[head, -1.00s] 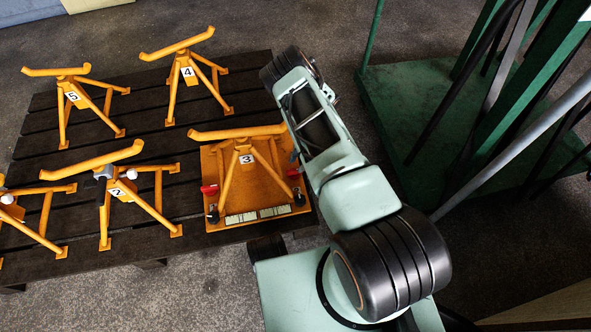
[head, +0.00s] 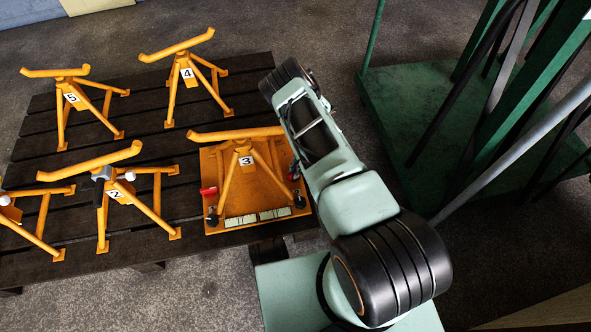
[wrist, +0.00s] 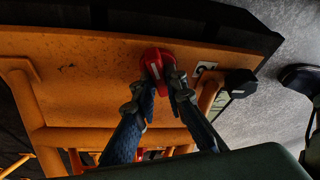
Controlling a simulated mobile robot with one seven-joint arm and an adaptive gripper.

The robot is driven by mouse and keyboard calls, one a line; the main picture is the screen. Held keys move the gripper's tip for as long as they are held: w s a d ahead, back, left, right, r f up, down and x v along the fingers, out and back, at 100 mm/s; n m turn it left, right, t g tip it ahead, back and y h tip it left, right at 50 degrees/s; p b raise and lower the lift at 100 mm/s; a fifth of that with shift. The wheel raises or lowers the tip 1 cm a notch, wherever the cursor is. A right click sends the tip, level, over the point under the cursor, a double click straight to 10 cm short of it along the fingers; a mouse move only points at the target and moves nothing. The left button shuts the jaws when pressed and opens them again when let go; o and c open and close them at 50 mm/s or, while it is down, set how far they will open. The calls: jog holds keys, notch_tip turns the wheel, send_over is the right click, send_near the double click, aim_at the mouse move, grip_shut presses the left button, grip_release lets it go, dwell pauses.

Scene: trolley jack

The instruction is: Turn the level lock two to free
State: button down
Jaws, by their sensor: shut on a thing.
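A red lock handle (wrist: 155,61) is on the orange base plate (wrist: 95,70) in the wrist view. My gripper (wrist: 162,80) has its two blue-grey fingers closed on this red handle. In the head view the orange base plate (head: 216,163) carries the stand marked 3 (head: 246,160). A red handle (head: 208,190) shows at its left edge. The right edge is partly behind my arm, and my gripper is mostly hidden there. Which lock number the held handle has cannot be read.
A black knob (wrist: 240,83) sits beside the held handle, near a small white label (wrist: 204,68). Stands marked 2 (head: 117,190), 4 (head: 187,72) and 5 (head: 71,98) share the dark slatted pallet (head: 125,252). A green rack (head: 400,95) stands to the right.

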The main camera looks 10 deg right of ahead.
jog(key=shift+n, duration=0.3)
jog(key=n+g, duration=0.1)
jog(key=n, duration=0.1)
jog(key=shift+w+n+h+b, duration=0.15)
jog(key=shift+n+h+b, duration=0.15)
jog(key=n+g+h, duration=0.1)
jog(key=n, duration=0.2)
jog(key=shift+w+a+n, duration=0.1)
jog(key=shift+n, duration=0.3)
jog(key=n+h, duration=0.1)
jog(key=n, duration=0.2)
jog(key=n+h, duration=0.1)
jog(key=n, duration=0.1)
jog(key=shift+a+n+g, duration=0.15)
jog(key=shift+n+g, duration=0.15)
jog(key=shift+n, duration=0.1)
jog(key=shift+w, duration=0.1)
jog(key=c, duration=2)
grip_release()
jog(key=shift+o, duration=0.2)
